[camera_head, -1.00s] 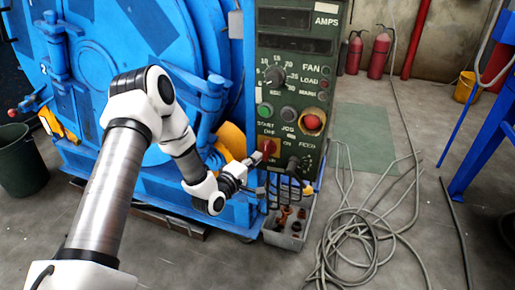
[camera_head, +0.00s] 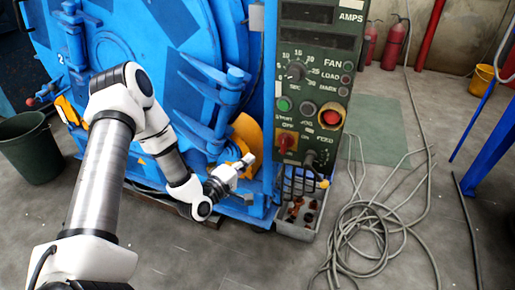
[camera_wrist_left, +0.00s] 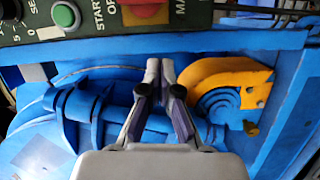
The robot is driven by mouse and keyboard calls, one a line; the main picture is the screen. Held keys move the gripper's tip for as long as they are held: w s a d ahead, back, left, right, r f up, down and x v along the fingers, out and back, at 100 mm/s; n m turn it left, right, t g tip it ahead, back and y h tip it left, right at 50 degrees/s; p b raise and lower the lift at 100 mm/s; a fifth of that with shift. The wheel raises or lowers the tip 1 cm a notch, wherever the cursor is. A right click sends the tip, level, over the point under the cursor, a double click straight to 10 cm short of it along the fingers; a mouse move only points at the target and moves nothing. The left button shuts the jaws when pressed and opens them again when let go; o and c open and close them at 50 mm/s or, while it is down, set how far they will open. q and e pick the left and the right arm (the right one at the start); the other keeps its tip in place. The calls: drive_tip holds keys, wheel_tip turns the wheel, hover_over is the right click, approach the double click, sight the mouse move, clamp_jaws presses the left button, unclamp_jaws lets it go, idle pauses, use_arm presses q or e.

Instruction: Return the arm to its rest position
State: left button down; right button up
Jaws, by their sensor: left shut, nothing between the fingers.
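My left arm comes in from the left in the head view. Its gripper (camera_head: 248,160) is shut and empty, a little left of the green control panel (camera_head: 310,110). In the left wrist view the two fingertips (camera_wrist_left: 165,88) are together with nothing between them. The panel's red switch (camera_head: 286,143) and its lower edge lie just past the fingers; the gripper is apart from them. The blue drum machine (camera_head: 150,60) fills the space behind the arm. My right gripper does not show.
A grey bin (camera_head: 296,228) with small parts stands below the panel. Loose cables (camera_head: 375,240) lie on the floor to its right. A dark green bucket (camera_head: 30,150) stands at the left. Red extinguishers (camera_head: 390,45) and a yellow bucket (camera_head: 482,80) are at the back.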

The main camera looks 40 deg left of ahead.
use_arm(q)
drive_tip(key=shift+s+a, duration=0.15)
drive_tip(key=shift+s, duration=1.1)
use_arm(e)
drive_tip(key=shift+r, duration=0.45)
use_arm(q)
drive_tip(key=shift+f, duration=0.1)
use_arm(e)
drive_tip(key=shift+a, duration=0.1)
